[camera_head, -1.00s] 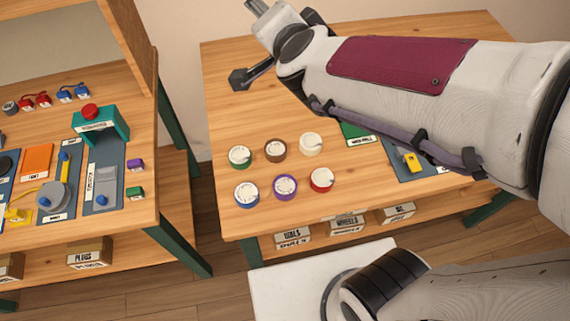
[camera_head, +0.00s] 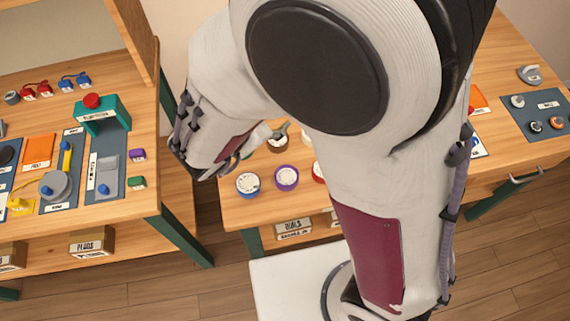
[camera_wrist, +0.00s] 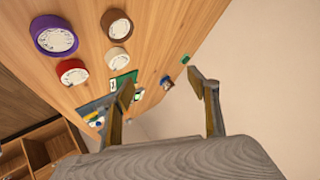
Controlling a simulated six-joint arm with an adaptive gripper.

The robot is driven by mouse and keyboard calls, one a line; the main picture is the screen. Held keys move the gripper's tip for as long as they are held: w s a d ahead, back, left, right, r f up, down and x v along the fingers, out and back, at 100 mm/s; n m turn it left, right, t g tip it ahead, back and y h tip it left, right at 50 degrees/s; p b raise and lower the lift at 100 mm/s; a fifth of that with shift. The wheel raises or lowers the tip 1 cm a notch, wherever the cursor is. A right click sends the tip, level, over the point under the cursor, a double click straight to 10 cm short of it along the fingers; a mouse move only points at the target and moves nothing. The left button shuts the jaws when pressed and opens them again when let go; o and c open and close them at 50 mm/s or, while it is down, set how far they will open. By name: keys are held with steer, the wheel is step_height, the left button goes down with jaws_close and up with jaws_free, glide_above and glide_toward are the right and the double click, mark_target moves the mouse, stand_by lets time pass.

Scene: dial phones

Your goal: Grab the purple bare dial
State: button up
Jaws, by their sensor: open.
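The purple dial (camera_head: 286,178), a round white-faced dial with a purple rim, sits on the middle table in the head view, between the blue dial (camera_head: 248,185) and the partly hidden red dial (camera_head: 317,172). It also shows at the upper left of the wrist view (camera_wrist: 55,36). My gripper (camera_wrist: 160,80) is open and empty in the wrist view, its fingers apart from the purple dial, which lies left of them. In the head view my arm hides much of the table, and the fingertips cannot be made out clearly.
In the head view, a left table holds a teal stand (camera_head: 104,116) and panels. A gap of floor separates the tables.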

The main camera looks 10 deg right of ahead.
mark_target(290, 172)
steer(key=s+a+f+n+h, duration=0.1)
steer(key=s+f, duration=0.2)
steer(key=s, duration=0.1)
steer(key=s+a+f+n+h, duration=0.1)
steer(key=s+f+n, duration=0.1)
steer(key=s+f, duration=0.2)
steer(key=s+a+f+n+h, duration=0.1)
steer(key=s+f, duration=0.2)
steer(key=s, duration=0.2)
steer(key=shift+s+a+f+h, duration=0.3)
steer(key=shift+s+f, duration=0.1)
steer(key=shift+s+a+f+n+t, duration=0.3)
steer(key=shift+s+f+n+t, duration=0.1)
steer(key=shift+s+n+t, duration=0.15)
steer(key=shift+w, duration=0.15)
steer(key=shift+x, duration=1.25)
steer(key=shift+d, duration=0.1)
steer(key=shift+x, duration=2.5)
steer(key=shift+f, duration=0.15)
steer(key=c, duration=1.2)
